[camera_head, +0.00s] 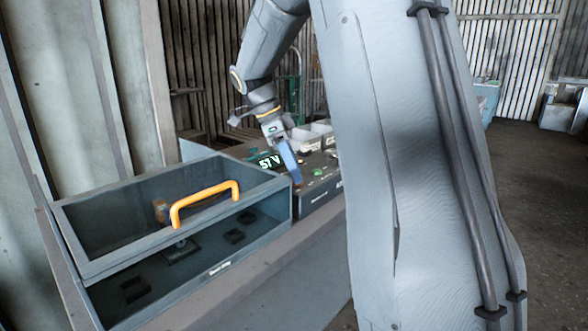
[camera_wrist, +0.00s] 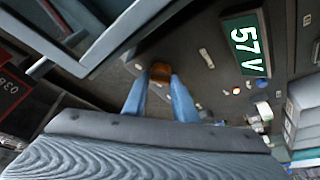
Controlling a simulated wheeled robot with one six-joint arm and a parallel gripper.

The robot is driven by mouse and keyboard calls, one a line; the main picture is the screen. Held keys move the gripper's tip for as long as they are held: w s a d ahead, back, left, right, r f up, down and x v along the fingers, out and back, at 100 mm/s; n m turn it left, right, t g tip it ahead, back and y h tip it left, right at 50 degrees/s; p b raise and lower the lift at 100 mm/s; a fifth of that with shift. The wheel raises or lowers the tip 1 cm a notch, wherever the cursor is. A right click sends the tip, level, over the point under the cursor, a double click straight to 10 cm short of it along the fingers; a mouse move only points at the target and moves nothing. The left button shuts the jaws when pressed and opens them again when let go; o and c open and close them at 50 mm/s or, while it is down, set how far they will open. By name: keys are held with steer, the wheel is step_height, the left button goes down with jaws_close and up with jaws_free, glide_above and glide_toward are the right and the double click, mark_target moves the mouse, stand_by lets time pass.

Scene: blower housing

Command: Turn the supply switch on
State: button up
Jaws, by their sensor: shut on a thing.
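My gripper (camera_head: 296,178) reaches down to the dark control panel (camera_head: 318,190), just right of the housing. In the wrist view its two blue fingers (camera_wrist: 160,80) are shut on a small orange-brown knob (camera_wrist: 160,70) that sits at the panel. I cannot read a label on the knob, so I cannot tell by marking whether it is the supply switch.
A grey housing (camera_head: 255,236) with a clear-walled cover and an orange handle (camera_head: 205,198) stands left of the panel. Its edge shows close to my fingers in the wrist view (camera_wrist: 105,40). Grey bins (camera_head: 305,137) stand behind. Open floor (camera_head: 540,180) lies at right.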

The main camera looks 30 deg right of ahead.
steer(key=o, duration=1)
steer(key=shift+o, duration=0.2)
steer(key=v, duration=0.7)
steer(key=shift+a+r, duration=0.2)
steer(key=shift+r, duration=0.15)
